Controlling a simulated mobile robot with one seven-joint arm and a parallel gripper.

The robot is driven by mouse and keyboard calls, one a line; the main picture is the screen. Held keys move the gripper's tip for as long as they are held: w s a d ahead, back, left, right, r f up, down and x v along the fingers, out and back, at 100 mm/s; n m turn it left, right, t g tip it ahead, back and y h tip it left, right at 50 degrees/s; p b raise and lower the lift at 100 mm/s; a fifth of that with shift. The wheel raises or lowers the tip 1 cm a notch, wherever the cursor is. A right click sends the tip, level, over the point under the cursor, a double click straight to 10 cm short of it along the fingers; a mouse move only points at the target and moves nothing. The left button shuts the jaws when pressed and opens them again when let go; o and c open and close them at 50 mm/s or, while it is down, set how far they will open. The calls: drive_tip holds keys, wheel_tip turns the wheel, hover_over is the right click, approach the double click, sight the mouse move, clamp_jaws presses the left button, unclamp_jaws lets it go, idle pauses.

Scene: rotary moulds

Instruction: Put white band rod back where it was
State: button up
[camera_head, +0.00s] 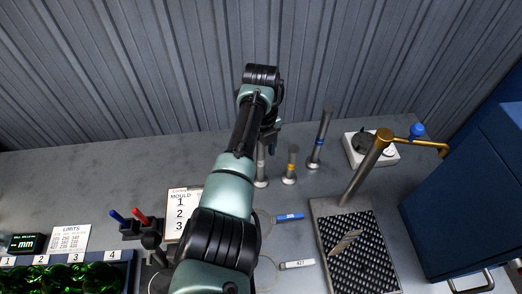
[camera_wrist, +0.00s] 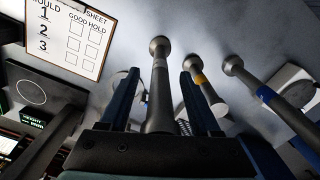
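The white band rod (camera_wrist: 158,90) is a grey metal rod with a round foot and a pale band near the foot. In the head view the white band rod (camera_head: 261,172) stands upright on the bench, its upper part hidden by my arm. My gripper (camera_wrist: 160,75) is open, with one finger on each side of the rod and a visible gap on both sides. In the head view my gripper is mostly hidden behind my arm.
The yellow band rod (camera_head: 291,165) and blue band rod (camera_head: 320,138) stand close by on the right. A white scale-like device (camera_head: 391,156), brass tap (camera_head: 378,150) and drain tray (camera_head: 316,225) are farther right. A clipboard (camera_wrist: 92,68) lies left.

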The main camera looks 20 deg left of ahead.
drive_tip(key=shift+r, duration=0.1)
wheel_tip(320, 180, up, 12)
drive_tip(key=b, duration=0.2)
drive_tip(key=shift+r+b, duration=0.1)
drive_tip(key=shift+b, duration=0.3)
drive_tip(key=shift+w+d, duration=0.1)
drive_tip(key=w+d+r+n+t+h, duration=0.1)
drive_tip(key=w+d+r+n+t, duration=0.85)
drive_tip(key=r, duration=0.35)
drive_tip(key=s+d+r+n+t, duration=0.1)
drive_tip(key=d+r+n+t, duration=0.3)
drive_tip(key=r, duration=0.5)
drive_tip(key=s+r+n+t, duration=0.6)
drive_tip(key=s+r+t, duration=0.1)
drive_tip(key=s+r, duration=0.4)
drive_tip(key=s+a+r+n+t+y, duration=0.1)
drive_tip(key=s+r+n+t, duration=0.6)
drive_tip(key=s+r, duration=0.5)
drive_tip(key=shift+s+a+r, duration=0.25)
drive_tip(key=shift+s+a, duration=0.05)
drive_tip(key=shift+s, duration=0.45)
drive_tip(key=shift+n, duration=0.25)
